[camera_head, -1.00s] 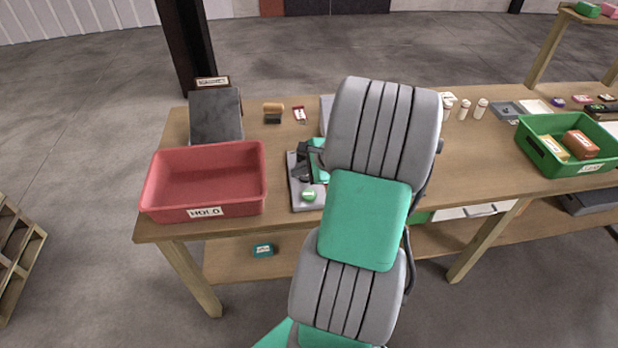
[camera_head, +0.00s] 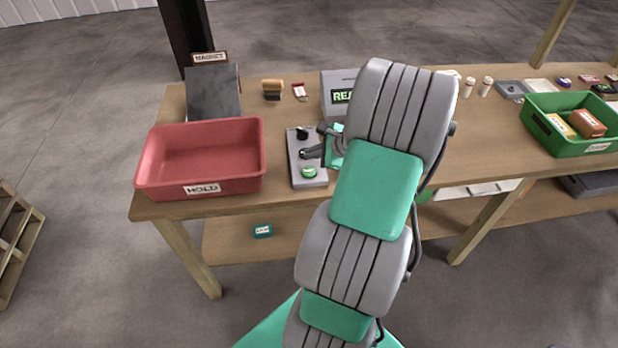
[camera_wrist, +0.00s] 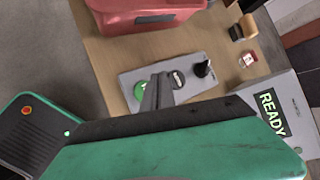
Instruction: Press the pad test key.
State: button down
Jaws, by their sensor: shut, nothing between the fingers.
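A grey control panel (camera_head: 296,173) lies on the table to the right of the red tray. I cannot read which one is marked pad test. My gripper (camera_head: 305,154) is shut and empty, with its tips over the middle of the panel. In the wrist view my gripper (camera_wrist: 157,88) overlaps the space between the green button and the oval key. I cannot tell whether it touches anything.
A red tray (camera_head: 203,189) marked HOLD stands left of the panel. A grey display unit (camera_head: 335,82), reading READY in the wrist view (camera_wrist: 271,112), stands behind it. A green crate (camera_head: 570,146) with boxes is at the right. Small items lie at the back.

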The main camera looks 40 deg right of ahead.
aim_at(312, 172)
jog(key=shift+f+b, duration=0.7)
jog(key=shift+f, duration=1.2)
jog(key=shift+f, duration=0.1)
dwell(0.3)
jog(key=shift+f, duration=0.3)
jog(key=shift+f, duration=0.45)
dwell(0.7)
jog(key=shift+r+p, duration=0.65)
jog(key=shift+r, duration=0.2)
jog(key=shift+r, duration=0.1)
notch_tip(312, 172, up, 5)
jog(key=p, duration=0.5)
